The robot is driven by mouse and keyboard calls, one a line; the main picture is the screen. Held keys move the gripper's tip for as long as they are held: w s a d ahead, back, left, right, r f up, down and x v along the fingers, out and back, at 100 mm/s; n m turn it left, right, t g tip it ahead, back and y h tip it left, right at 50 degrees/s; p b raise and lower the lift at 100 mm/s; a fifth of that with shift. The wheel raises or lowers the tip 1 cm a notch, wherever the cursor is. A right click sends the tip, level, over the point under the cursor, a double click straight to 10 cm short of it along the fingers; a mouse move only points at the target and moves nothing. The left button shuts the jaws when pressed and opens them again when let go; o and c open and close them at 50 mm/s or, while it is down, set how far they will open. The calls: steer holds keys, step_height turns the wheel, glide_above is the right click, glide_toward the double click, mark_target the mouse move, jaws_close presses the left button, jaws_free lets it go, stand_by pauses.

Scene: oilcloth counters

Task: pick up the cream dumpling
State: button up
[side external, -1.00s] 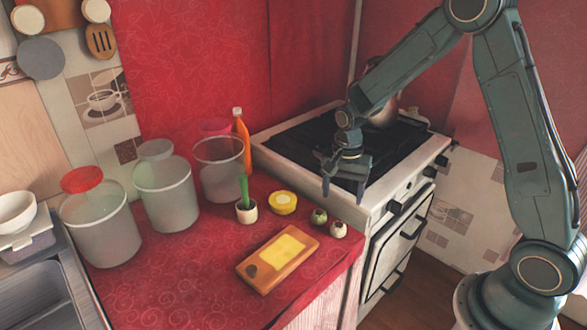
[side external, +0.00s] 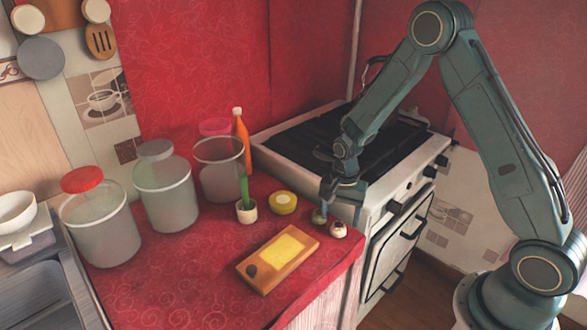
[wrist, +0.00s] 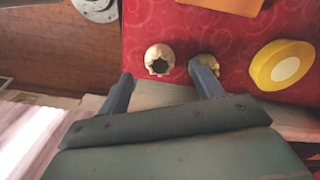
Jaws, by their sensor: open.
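The cream dumpling (side external: 338,230) sits on the red cloth near the counter's right edge. In the wrist view the cream dumpling (wrist: 158,57) is a pale round thing with a dark centre, just ahead of the space between the fingertips. A greenish dumpling (side external: 318,218) is close beside it; in the wrist view the greenish dumpling (wrist: 209,60) is partly hidden by the right finger. My gripper (side external: 341,212) is open and empty, pointing down close to both dumplings. In the wrist view my gripper (wrist: 161,76) has its fingers spread wider than the cream dumpling. I cannot tell whether a finger touches the greenish one.
A yellow round item (side external: 282,203) and an orange board (side external: 262,272) lie nearby. The white stove (side external: 395,195) borders the counter on the right.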

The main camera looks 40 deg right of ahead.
mark_target(339, 225)
steer(key=shift+d+f, duration=0.1)
steer(key=shift+f, duration=1.9)
steer(key=c, duration=0.7)
